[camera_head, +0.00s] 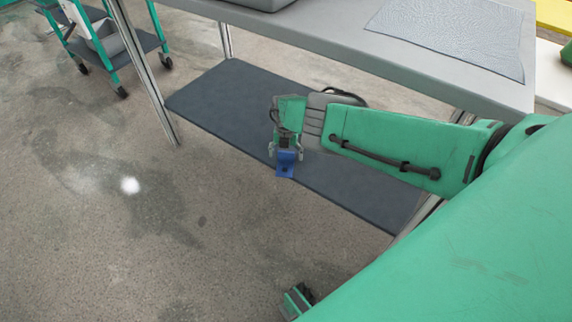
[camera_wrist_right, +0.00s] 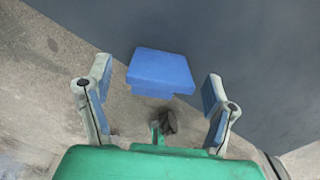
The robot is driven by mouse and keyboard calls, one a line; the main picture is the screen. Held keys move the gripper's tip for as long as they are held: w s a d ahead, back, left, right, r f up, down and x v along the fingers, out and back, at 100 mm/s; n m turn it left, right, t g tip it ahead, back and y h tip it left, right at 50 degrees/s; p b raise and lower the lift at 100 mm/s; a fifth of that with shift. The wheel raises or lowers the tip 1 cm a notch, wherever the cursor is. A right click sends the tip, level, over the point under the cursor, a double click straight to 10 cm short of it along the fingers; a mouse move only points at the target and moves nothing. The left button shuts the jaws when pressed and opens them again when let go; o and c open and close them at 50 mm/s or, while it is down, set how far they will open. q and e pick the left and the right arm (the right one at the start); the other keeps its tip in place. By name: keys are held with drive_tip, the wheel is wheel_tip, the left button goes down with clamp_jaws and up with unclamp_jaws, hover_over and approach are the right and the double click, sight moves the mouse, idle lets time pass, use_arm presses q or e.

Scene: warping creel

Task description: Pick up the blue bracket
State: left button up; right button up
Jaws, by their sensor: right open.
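The blue bracket (camera_head: 285,168) shows at the front edge of the dark lower shelf in the head view. In the right wrist view the bracket (camera_wrist_right: 160,70) shows a flat blue face between my right gripper's fingers, with a gap on each side. My right gripper (camera_head: 286,153) reaches down to it, in the wrist view too (camera_wrist_right: 156,73). It is open, and its fingers stand on either side of the bracket without visibly closing on it. The bracket's underside and its contact with the shelf are hidden.
The dark lower shelf (camera_head: 225,98) is otherwise bare where it shows. The grey tabletop (camera_head: 330,25) lies above it, with a textured sheet (camera_head: 455,35) on top. A metal table leg (camera_head: 146,75) stands left. A green trolley (camera_head: 110,45) is at back left. Floor in front is clear.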

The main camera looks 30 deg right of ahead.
sight(286, 162)
wheel_tip(286, 162, down, 3)
drive_tip(key=shift+r+b, duration=0.15)
drive_tip(key=shift+b, duration=0.55)
drive_tip(key=shift+f+b, duration=0.3)
drive_tip(key=shift+f, duration=0.05)
drive_tip(key=c, duration=1.4)
drive_tip(key=shift+o, duration=0.2)
drive_tip(key=shift+w+a, duration=0.1)
drive_tip(key=shift+a, duration=0.05)
